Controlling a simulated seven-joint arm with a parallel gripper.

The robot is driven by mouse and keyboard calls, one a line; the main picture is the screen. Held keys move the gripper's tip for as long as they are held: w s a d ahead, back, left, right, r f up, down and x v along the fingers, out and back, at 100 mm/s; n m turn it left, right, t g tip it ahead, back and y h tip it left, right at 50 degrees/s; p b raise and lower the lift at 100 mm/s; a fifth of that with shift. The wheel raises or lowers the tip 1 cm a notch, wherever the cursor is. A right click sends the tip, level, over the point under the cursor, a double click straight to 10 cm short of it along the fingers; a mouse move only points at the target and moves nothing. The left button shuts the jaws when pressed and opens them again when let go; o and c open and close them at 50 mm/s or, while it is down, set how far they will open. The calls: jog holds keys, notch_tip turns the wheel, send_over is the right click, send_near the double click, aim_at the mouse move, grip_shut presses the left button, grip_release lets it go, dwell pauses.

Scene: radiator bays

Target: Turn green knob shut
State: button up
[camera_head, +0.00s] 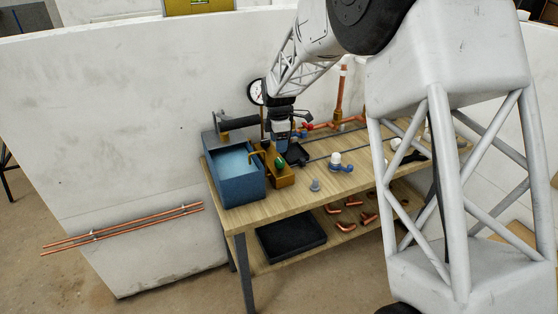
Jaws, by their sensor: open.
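The green knob (279,163) is small and sits on a brass-coloured block (284,179) at the left end of the workbench, beside the blue tank. My gripper (282,147) points down just above the green knob and is open. I cannot tell whether the fingertips touch the knob or stand clear of it. The knob's upper part is partly hidden by the gripper, and its turn angle is too small to read.
A blue open tank (237,187) stands left of the block. A round gauge (256,92) is behind the gripper. A blue valve with a white cap (336,160) and a small grey part (315,185) lie to the right. Copper pipes rise at the back (342,95).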

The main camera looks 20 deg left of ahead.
aim_at(279, 160)
jog(key=shift+f, duration=0.1)
jog(key=shift+s+d+f, duration=0.1)
jog(key=shift+s+f, duration=0.05)
jog(key=shift+f, duration=3.7)
jog(key=c, duration=0.9)
